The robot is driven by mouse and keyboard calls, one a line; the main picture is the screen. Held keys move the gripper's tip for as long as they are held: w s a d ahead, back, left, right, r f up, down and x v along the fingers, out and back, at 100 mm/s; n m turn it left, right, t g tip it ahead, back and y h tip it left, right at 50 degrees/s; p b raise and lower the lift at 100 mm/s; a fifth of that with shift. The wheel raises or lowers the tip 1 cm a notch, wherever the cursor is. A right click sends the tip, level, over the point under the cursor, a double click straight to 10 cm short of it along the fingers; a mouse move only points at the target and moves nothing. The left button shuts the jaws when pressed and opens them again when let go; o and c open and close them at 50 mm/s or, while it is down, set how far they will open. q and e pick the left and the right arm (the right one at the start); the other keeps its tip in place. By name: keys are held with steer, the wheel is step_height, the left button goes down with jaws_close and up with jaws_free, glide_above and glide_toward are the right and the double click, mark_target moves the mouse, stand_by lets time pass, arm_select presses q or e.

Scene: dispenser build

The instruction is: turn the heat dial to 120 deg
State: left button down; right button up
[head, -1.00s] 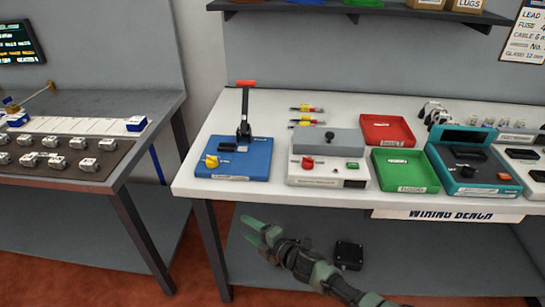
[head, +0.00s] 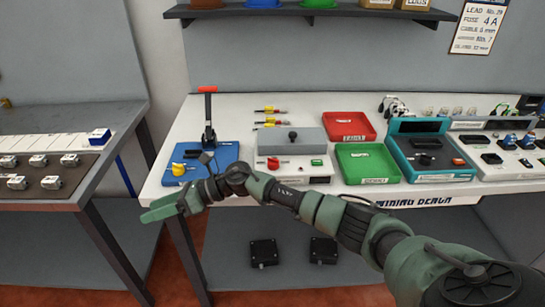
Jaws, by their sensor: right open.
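A white and grey box (head: 295,170) on the bench carries a red dial (head: 273,163) and a small green button. A blue lever press (head: 206,155) to its left carries a yellow dial (head: 178,169). The labels are too small to read, so I cannot tell which is the heat dial or its setting. My right gripper (head: 155,208) is open and empty, pointing left in front of the bench's left front edge, apart from both dials. My right arm crosses in front of the bench and hides part of its front edge. My left gripper is out of view.
A red tray (head: 349,136), a green tray (head: 390,168) and a teal device (head: 432,155) stand right of the box. A second table (head: 70,115) stands at left, with a gap between. Two black boxes (head: 264,252) sit on the lower shelf.

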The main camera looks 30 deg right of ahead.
steer(key=d+r+n+g+h, duration=0.2)
steer(key=d+n+g+h, duration=0.15)
steer(key=d+n, duration=0.35)
step_height(320, 180, up, 10)
steer(key=n+g+h, duration=0.2)
steer(key=n+h, duration=0.2)
steer(key=h, duration=0.6)
glide_above(273, 162)
steer(key=shift+w+d+f+p, duration=0.1)
steer(key=shift+d+p, duration=0.1)
steer(key=shift+p, duration=0.1)
step_height(273, 162, down, 8)
steer(key=shift+r+p, duration=0.15)
steer(key=shift+p, duration=0.5)
jaws_close()
